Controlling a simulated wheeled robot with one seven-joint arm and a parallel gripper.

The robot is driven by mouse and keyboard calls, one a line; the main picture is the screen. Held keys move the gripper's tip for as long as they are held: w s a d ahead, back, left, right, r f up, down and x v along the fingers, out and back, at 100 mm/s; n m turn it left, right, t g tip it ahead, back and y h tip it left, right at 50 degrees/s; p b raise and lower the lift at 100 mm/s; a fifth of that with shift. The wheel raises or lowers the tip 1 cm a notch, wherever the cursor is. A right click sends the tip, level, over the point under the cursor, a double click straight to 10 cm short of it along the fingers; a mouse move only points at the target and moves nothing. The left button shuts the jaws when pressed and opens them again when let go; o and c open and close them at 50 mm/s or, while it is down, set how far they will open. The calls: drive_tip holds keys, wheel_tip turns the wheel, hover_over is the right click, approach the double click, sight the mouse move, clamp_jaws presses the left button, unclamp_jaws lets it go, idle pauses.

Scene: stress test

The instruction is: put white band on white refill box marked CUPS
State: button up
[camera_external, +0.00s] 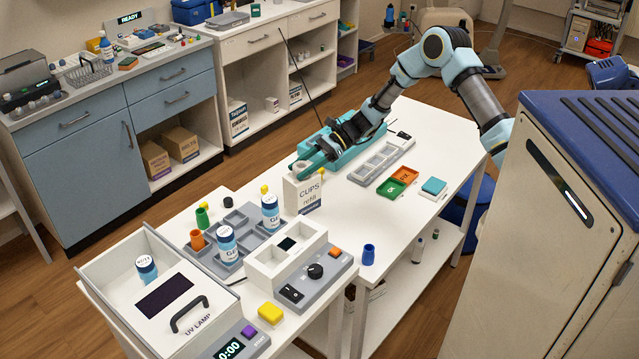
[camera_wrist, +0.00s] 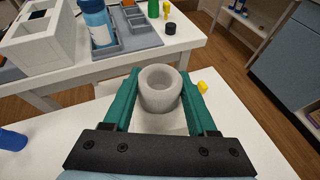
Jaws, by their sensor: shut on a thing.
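The white band (camera_wrist: 160,90) is a thick, hollow ring held upright between my gripper's two green fingers in the wrist view. My gripper (camera_external: 303,164) is shut on it, and the band's pale rim shows only slightly in the external view. The white refill box marked CUPS (camera_external: 304,193) stands upright on the table, directly below the fingertips. In the wrist view, a pale surface (camera_wrist: 163,123) shows under the band, apparently the box top. I cannot tell whether the band touches the box.
A grey tray with bottles (camera_external: 240,228) and a grey control unit (camera_external: 300,265) stand in front. Green and orange trays (camera_external: 391,187) lie to the right. A yellow piece (camera_wrist: 202,87) is close beside the fingers.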

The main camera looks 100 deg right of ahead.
drive_tip(key=shift+f, duration=0.1)
drive_tip(key=o, duration=1.4)
drive_tip(key=shift+c, duration=0.2)
